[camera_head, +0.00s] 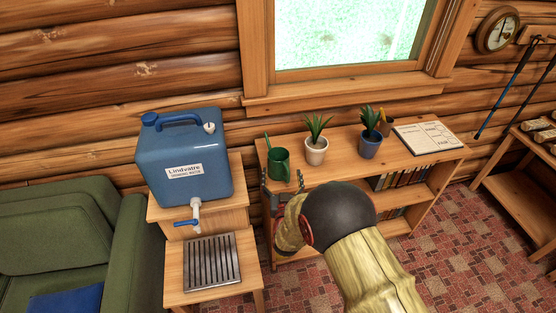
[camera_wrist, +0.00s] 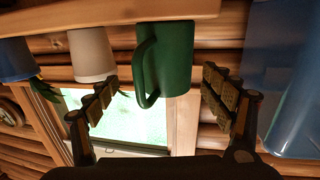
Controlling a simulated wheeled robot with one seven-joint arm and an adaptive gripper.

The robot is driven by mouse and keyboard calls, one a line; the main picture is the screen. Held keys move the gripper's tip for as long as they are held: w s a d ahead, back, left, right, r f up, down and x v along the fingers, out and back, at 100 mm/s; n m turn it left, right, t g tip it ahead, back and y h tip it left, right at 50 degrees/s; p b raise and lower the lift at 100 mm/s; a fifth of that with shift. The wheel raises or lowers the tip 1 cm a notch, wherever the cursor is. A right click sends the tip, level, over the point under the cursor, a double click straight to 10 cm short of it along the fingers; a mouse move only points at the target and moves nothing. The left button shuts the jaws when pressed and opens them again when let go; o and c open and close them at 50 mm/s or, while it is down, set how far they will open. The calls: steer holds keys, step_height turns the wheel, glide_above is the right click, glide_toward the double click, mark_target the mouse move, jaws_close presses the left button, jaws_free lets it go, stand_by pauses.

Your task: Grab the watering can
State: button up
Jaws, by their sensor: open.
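The green watering can (camera_head: 279,164) stands upright near the left end of the wooden shelf top, its thin spout pointing up and left in the head view. The wrist view is upside down; there the can (camera_wrist: 177,60) shows large, with its looped handle on the left side. My gripper (camera_head: 282,184) is at the front edge of the shelf, just in front of the can. In the wrist view my gripper (camera_wrist: 158,98) is open, with the can between and beyond its two fingers. I see no clear contact. The can's lower front is partly hidden in the head view.
A blue water container (camera_head: 185,160) stands on a stand to the left. A window (camera_head: 350,35) is behind.

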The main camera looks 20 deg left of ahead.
mark_target(278, 156)
steer(key=shift+s+a+f, duration=0.15)
steer(key=shift+a+f, duration=0.2)
steer(key=shift+f, duration=0.05)
steer(key=shift+a+f, duration=0.1)
steer(key=b+x, duration=0.1)
steer(key=x, duration=0.2)
steer(key=b+x, duration=0.1)
steer(key=x, duration=0.2)
steer(key=shift+w+a+f+b, duration=0.15)
steer(key=shift+w+f+b, duration=0.1)
steer(key=shift+w+b, duration=0.1)
steer(key=shift+w+a, duration=0.15)
steer(key=shift+w, duration=0.2)
steer(key=shift+r, duration=0.1)
steer(key=shift+c, duration=0.9)
steer(key=c, duration=1.1)
steer(key=shift+c, duration=0.7)
